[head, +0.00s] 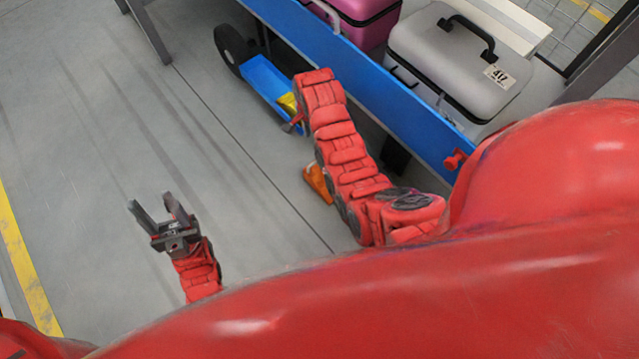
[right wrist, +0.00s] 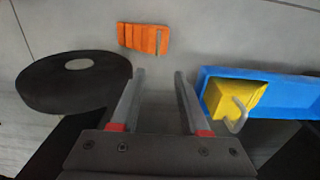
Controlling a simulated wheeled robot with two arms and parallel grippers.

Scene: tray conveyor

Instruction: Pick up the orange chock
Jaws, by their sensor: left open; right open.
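The orange chock (head: 318,184) lies on the floor in the head view, partly hidden behind my right arm. In the right wrist view the orange chock (right wrist: 144,39) lies flat on the floor, ahead of the fingertips and slightly left of the middle between them. My right gripper (right wrist: 160,74) is open and empty, apart from the chock. In the head view it is hidden by its own arm. My left gripper (head: 151,203) is open and empty over bare floor at the lower left.
A blue cart edge (head: 385,95) carries a grey case (head: 440,50) and a magenta case (head: 362,12). A blue holder (right wrist: 285,95) with a yellow block (right wrist: 230,95) is right of my right fingers; a black wheel (right wrist: 45,88) is left. Floor at left is clear.

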